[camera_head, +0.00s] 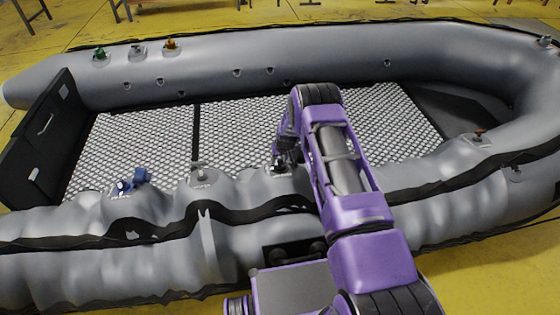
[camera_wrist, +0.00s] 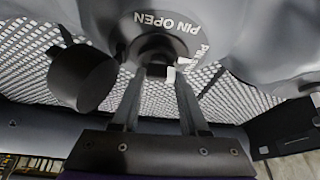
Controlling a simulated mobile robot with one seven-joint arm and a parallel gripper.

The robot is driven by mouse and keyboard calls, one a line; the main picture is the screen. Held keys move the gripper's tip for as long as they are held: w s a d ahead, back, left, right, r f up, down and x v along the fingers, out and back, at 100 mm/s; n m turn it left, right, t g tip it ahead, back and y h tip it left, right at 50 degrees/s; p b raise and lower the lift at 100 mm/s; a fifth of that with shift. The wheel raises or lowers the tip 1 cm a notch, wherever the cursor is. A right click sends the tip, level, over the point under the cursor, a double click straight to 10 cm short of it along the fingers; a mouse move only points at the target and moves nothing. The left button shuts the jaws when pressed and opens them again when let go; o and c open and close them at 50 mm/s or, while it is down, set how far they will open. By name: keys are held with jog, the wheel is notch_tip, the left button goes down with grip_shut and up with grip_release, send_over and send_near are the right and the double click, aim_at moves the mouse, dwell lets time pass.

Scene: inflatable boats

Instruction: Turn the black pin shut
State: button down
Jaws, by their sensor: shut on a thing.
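In the wrist view a round black valve (camera_wrist: 157,44) sits in the grey tube, ringed by lettering that reads "PIN OPEN" upside down. The black pin (camera_wrist: 157,66) is at the valve's centre, mostly hidden between the fingertips. My gripper (camera_wrist: 158,76) is shut on it, its two fingers reaching up to the valve. A black round cap (camera_wrist: 84,78) hangs beside the valve at left. In the head view my gripper (camera_head: 284,158) is at the near tube, largely hidden by my purple arm.
The grey inflatable boat (camera_head: 230,65) has more valves: blue (camera_head: 131,181) and grey (camera_head: 199,173) on the near tube, green (camera_head: 99,53) and orange (camera_head: 170,45) on the far tube, and a reddish one (camera_head: 479,134) at right. The patterned floor (camera_head: 235,135) is clear.

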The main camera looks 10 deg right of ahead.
jog(key=shift+a+m+h, duration=0.1)
jog(key=shift+m+h, duration=0.2)
jog(key=shift+m, duration=0.3)
jog(key=shift+c, duration=2.1)
grip_release()
jog(key=p+v, duration=0.2)
jog(key=v, duration=1.5)
jog(key=shift+r+p, duration=0.2)
jog(key=shift+p, duration=0.2)
jog(key=shift+a+r, duration=0.1)
jog(key=shift+a, duration=0.05)
